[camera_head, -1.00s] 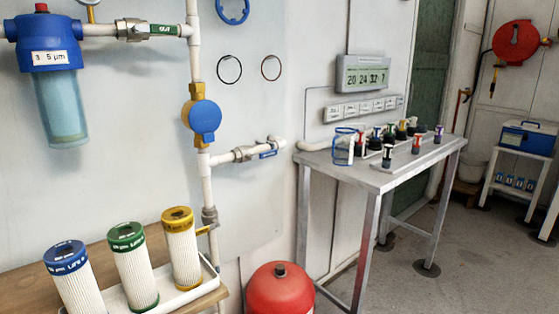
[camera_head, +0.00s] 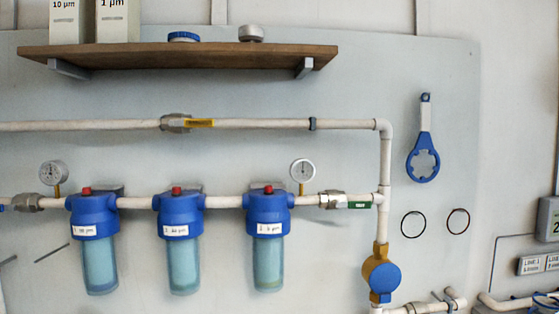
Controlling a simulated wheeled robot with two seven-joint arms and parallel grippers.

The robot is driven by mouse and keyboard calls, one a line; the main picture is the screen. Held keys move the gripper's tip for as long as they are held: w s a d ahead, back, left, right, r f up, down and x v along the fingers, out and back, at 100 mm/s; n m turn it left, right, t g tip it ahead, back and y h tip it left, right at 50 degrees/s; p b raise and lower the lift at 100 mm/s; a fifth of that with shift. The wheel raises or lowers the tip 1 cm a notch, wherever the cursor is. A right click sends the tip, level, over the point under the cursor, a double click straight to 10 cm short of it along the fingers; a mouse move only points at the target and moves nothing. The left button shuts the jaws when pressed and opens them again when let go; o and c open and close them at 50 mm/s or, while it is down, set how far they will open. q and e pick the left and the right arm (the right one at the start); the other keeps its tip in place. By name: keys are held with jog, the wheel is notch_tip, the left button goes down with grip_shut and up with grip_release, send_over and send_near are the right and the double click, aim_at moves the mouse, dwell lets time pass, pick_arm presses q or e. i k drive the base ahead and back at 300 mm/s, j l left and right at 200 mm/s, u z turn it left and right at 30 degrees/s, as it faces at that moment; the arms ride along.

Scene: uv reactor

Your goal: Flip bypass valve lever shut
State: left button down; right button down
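The upper pipe (camera_head: 262,124) runs level across the wall panel under a shelf. It carries a metal valve body (camera_head: 173,123) with a yellow lever (camera_head: 199,123), which I take for the bypass valve. The yellow lever points right and lies along the pipe. On the lower pipe, another valve (camera_head: 331,199) has a green lever (camera_head: 358,205), also lying along its pipe. Neither of my grippers is in view, and nothing touches the yellow lever.
Three blue filter housings (camera_head: 180,215) hang on the lower pipe, with two round gauges (camera_head: 302,170) above it. A wooden shelf (camera_head: 180,57) holds boxes and caps above the upper pipe. A blue wrench (camera_head: 424,150) hangs at right. Space before the upper pipe looks clear.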

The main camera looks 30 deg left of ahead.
aim_at(190, 123)
jog(key=u, duration=1.7)
